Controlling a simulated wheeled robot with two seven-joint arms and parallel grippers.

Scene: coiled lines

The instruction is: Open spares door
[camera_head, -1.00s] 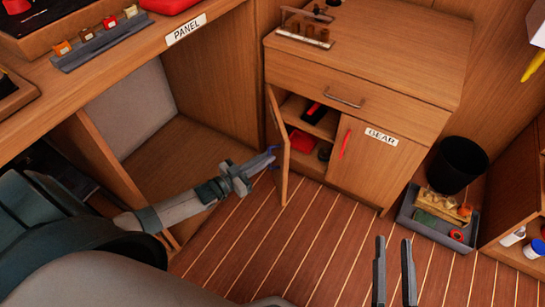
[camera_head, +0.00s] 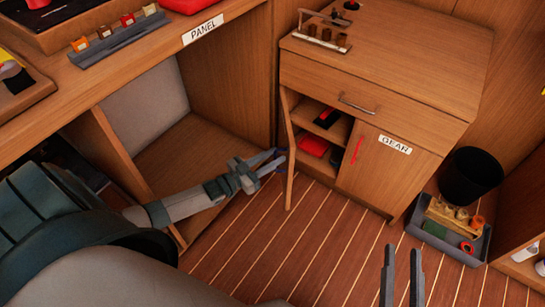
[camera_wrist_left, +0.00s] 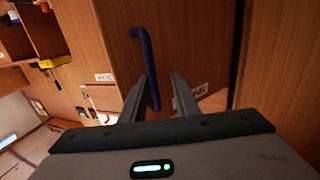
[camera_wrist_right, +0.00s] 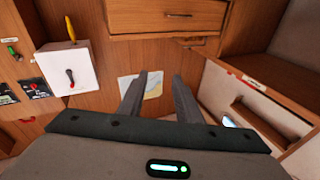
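The spares door (camera_head: 290,150) is the left door of the wooden cabinet. It stands ajar, swung outward and seen almost edge-on in the head view. Its blue handle (camera_wrist_left: 146,60) shows in the left wrist view on the door's outer face. My left gripper (camera_head: 268,160) is at the handle, with its fingers apart and the handle's lower end between them, close to the left finger. I cannot tell whether they touch. My right gripper (camera_head: 402,252) is open and empty above the floor at the front right.
Red and dark items (camera_head: 313,143) lie on the shelves behind the door. The GEAR door (camera_head: 385,165) with a red handle is shut beside it. A black bin (camera_head: 470,176) and a grey tray (camera_head: 470,250) stand right. The desk (camera_head: 120,70) is left. Floor in front is clear.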

